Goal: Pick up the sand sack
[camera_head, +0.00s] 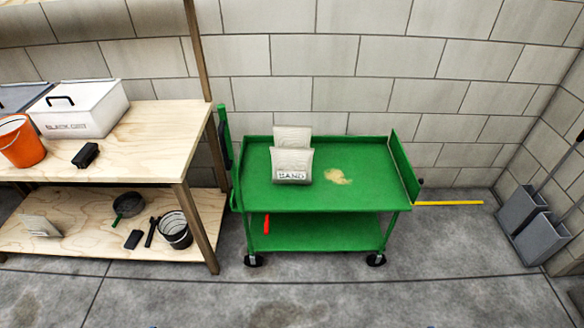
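A pale sack labelled "SAND" (292,166) stands upright on the top shelf of the green cart (345,198), left of the shelf's middle. A second pale sack (292,137) shows behind it, partly hidden by the front one; its label cannot be read. A patch of spilled sand (338,177) lies on the shelf to the right of the sacks. Neither of my grippers is in view.
A wooden bench (155,150) stands left of the cart, with a white bin, an orange bucket (20,141) and a black block on top. A red item (266,224) is on the cart's lower shelf. Floor in front is clear.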

